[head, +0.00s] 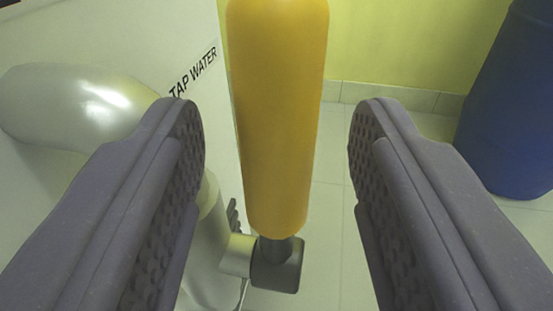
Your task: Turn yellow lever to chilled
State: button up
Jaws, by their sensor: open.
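The yellow lever (280,110) is an orange-yellow handle that stands close to upright in the middle of the head view. Its top runs out of the picture. Its lower end joins a dark grey hub (276,268) on a pale metal valve body (213,245). My gripper (277,135) is open, with one grey padded finger on each side of the handle. No contact is visible. A "TAP WATER" label (194,72) is on the white panel to the left. No "chilled" marking shows.
A thick pale pipe (75,105) bends out of the white panel (130,30) at left, close to my left finger. A blue barrel (515,110) stands at the right by the yellow-green wall (420,40). Bare tiled floor (325,215) lies beyond the lever.

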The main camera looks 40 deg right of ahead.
jog(key=p+v, duration=0.2)
jog(key=v, duration=0.5)
jog(key=shift+s+a, duration=0.25)
jog(key=shift+s, duration=0.05)
